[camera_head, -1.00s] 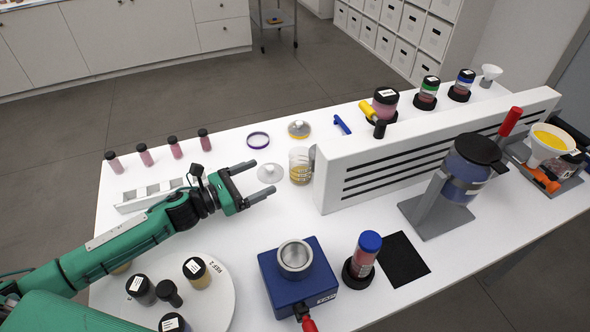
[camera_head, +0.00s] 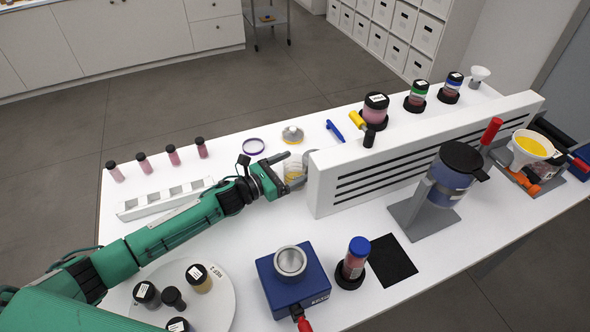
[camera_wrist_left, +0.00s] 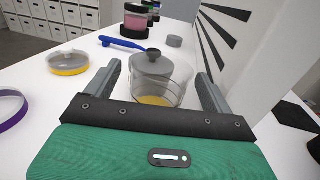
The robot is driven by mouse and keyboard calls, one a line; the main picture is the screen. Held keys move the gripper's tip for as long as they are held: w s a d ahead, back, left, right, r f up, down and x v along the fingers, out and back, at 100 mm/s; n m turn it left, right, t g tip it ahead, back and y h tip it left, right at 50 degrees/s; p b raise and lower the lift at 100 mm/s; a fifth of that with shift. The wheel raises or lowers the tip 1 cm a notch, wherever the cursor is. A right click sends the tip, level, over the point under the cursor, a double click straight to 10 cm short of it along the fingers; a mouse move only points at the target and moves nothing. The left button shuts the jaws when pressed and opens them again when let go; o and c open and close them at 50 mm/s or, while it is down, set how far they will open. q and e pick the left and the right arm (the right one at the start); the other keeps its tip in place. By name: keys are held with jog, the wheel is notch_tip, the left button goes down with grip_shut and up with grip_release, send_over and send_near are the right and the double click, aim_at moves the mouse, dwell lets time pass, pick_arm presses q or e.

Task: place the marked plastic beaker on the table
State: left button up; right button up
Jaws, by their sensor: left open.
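The clear plastic beaker (camera_head: 295,168) with yellow at its lower part stands on the white table, beside the left end of the white slotted box. My left gripper (camera_head: 291,172) is open, with its fingers reaching around the beaker's sides. In the left wrist view the beaker (camera_wrist_left: 158,92) sits between the two open fingers (camera_wrist_left: 158,80). A grey knobbed piece (camera_wrist_left: 155,64) shows behind or through its clear wall; I cannot tell which. The gripper hides part of the beaker in the head view. My right gripper is not in view.
The white slotted box (camera_head: 420,150) stands close right of the beaker.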

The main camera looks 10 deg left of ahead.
pick_arm(q)
jog(key=shift+w+d, duration=0.3)
jog(key=shift+f, duration=0.1)
jog(key=c, duration=1.1)
jog(key=shift+c, duration=0.3)
